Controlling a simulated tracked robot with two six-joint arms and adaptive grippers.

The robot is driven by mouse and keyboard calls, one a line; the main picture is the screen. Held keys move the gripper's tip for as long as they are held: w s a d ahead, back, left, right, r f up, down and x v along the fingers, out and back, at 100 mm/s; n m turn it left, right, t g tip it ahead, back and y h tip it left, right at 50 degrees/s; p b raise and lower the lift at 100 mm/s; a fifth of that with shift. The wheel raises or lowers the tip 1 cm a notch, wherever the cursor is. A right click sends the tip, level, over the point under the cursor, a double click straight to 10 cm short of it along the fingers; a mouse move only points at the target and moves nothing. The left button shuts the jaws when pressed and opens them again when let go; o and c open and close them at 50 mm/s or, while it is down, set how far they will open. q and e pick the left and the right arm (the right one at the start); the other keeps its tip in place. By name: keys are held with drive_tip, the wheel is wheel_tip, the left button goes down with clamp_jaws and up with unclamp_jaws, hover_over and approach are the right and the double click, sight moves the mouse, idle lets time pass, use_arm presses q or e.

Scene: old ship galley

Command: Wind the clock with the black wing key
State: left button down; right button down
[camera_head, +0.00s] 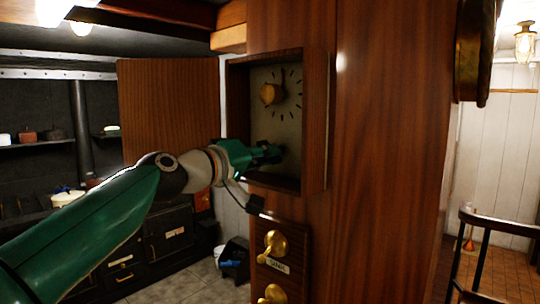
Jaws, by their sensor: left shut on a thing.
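The clock (289,100) is set in a wooden case on the wood-panelled column, with a pale dial and dark hour marks. A round brass-coloured piece sits at the dial's upper left. Its wooden door (168,105) stands open to the left. My left gripper (266,153) reaches into the case at the lower part of the dial. It is shut on the black wing key (279,152), which is small, dark and mostly hidden by the fingers. I cannot tell how far the key sits in the dial. My right gripper is not in view.
Below the clock are brass levers (274,245) on a wooden plate with a label. A brass-rimmed round fitting (476,50) hangs on the column at upper right. A dark stove (165,240) and shelves stand at left. A dark railing (490,225) is at right.

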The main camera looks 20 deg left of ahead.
use_arm(q)
drive_tip(key=shift+a+r, duration=0.25)
drive_tip(key=shift+r, duration=0.05)
